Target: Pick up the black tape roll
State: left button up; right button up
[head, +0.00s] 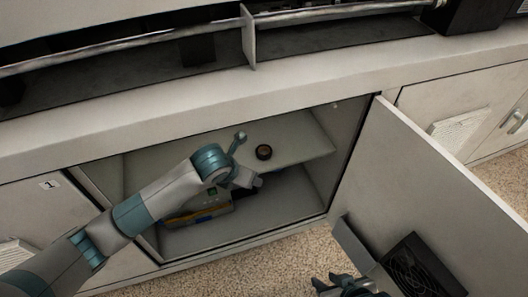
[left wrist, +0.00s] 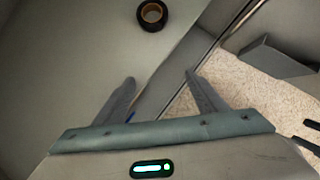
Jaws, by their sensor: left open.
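The black tape roll (head: 263,152) lies flat on the upper shelf (head: 291,134) inside the open cabinet. In the left wrist view the tape roll (left wrist: 152,15) is at the top, with a brown core, ahead of the fingertips and apart from them. My left gripper (head: 248,182) is at the cabinet opening, just below and left of the roll in the head view. In the left wrist view its fingers (left wrist: 160,77) are spread and empty. My right gripper (head: 328,282) is low at the bottom edge, outside the cabinet, its fingers apart and nothing seen between them.
The open cabinet door (head: 440,175) stands to the right, with a bin and a dark fan-like vent on its inner side. A yellow and grey case (head: 200,214) lies in the lower compartment, partly hidden by my left arm. The worktop edge (head: 200,108) overhangs the opening.

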aim_at(260, 148)
pick_arm(q)
jog(key=shift+w+d, duration=0.5)
jog(key=shift+w, duration=0.45)
jog(key=shift+w+d, duration=0.45)
jog(key=shift+w, duration=0.5)
jog(key=shift+w+d, duration=0.5)
jog(key=shift+w, duration=0.45)
jog(key=w, duration=0.1)
jog(key=w+d, duration=0.2)
jog(key=w, duration=0.1)
jog(key=shift+d, duration=0.1)
jog(key=shift+w+d+f, duration=0.15)
jog(key=shift+w+f, duration=0.3)
jog(key=shift+f, duration=0.1)
jog(key=c, duration=1.1)
